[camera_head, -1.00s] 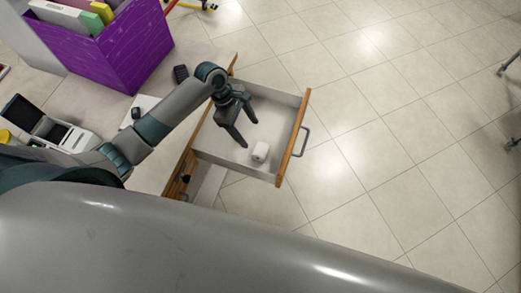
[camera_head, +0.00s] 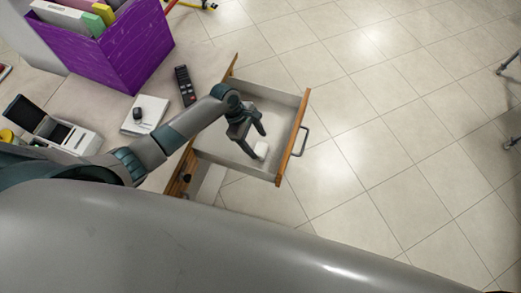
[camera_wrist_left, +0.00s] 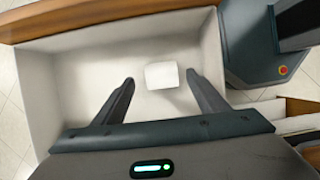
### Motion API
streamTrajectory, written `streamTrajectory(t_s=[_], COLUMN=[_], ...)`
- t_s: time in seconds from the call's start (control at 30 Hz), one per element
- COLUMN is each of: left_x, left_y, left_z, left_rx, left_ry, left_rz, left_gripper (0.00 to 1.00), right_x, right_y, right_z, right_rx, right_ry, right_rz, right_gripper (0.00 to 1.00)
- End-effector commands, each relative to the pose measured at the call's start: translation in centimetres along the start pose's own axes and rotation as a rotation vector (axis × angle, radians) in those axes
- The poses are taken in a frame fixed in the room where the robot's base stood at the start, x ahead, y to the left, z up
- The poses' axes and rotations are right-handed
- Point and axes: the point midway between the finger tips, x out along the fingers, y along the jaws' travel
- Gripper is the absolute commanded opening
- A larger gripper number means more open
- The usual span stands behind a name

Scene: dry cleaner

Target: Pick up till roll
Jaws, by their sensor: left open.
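The till roll (camera_head: 261,150) is a small white roll on the floor of the open drawer (camera_head: 212,144), near the drawer's front corner. In the left wrist view the roll (camera_wrist_left: 161,75) shows ahead of the open fingers, nearer the right finger, with the drawer floor around it. My left gripper (camera_head: 259,144) is over the drawer, its fingers spread and pointing down beside the roll. In the left wrist view the gripper (camera_wrist_left: 160,82) is open and nothing is held. I cannot tell whether a finger touches the roll. My right gripper is not in view.
The drawer's wooden front (camera_head: 293,138) and pale walls surround the gripper closely. On the counter are a black remote (camera_head: 185,86), a white pad (camera_head: 145,116) with a small dark object, a card terminal (camera_head: 62,132) and a purple file box (camera_head: 125,50).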

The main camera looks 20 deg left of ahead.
Motion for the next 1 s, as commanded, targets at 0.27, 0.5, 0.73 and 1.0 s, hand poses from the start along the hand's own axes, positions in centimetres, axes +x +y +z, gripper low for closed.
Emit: streamTrajectory(t_s=[0.27, 0.5, 0.73, 1.0], left_x=[3.0, 4.6, 4.7, 4.7], left_y=[-0.3, -0.3, -0.3, -0.3], left_z=[0.0, 0.0, 0.0, -0.1], left_rx=[-0.002, 0.0, 0.0, 0.0], left_ry=[0.001, 0.001, 0.001, 0.001], left_rz=[-0.003, -0.001, 0.0, 0.0], left_gripper=[0.66, 0.66, 0.66, 0.57], right_x=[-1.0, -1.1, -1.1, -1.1], right_y=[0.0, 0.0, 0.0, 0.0], right_z=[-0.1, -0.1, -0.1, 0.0], right_rx=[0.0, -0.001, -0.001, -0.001], right_ry=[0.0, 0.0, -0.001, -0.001], right_rz=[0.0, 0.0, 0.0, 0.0], right_gripper=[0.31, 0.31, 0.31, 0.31])
